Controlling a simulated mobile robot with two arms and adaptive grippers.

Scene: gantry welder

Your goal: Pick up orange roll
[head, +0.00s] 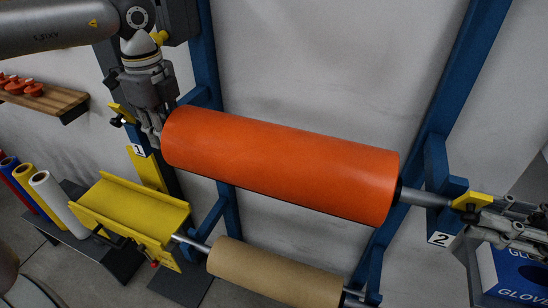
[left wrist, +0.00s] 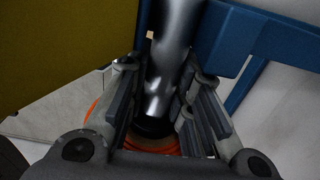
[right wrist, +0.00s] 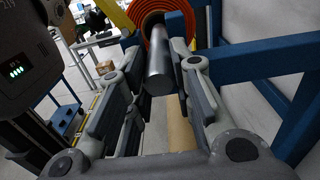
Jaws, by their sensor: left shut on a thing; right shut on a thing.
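The orange roll (head: 285,160) lies nearly level across the blue rack, slanting down to the right, on a grey metal shaft (head: 425,198). My left gripper (head: 155,130) is at the roll's left end, shut on the shaft, which runs between its fingers in the left wrist view (left wrist: 175,60). My right gripper (head: 490,212) is at the far right, shut on the shaft's other end; the right wrist view shows that end (right wrist: 160,70) between the fingers. The roll's left end is partly hidden by my left gripper. I cannot tell whether the shaft touches its supports.
Blue rack posts (head: 440,110) stand behind both ends. A brown roll (head: 275,272) hangs below. A yellow tray (head: 130,207) is at lower left, near several coloured rolls (head: 55,200). A wooden shelf (head: 45,100) is at left. A blue glove box (head: 515,275) is at lower right.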

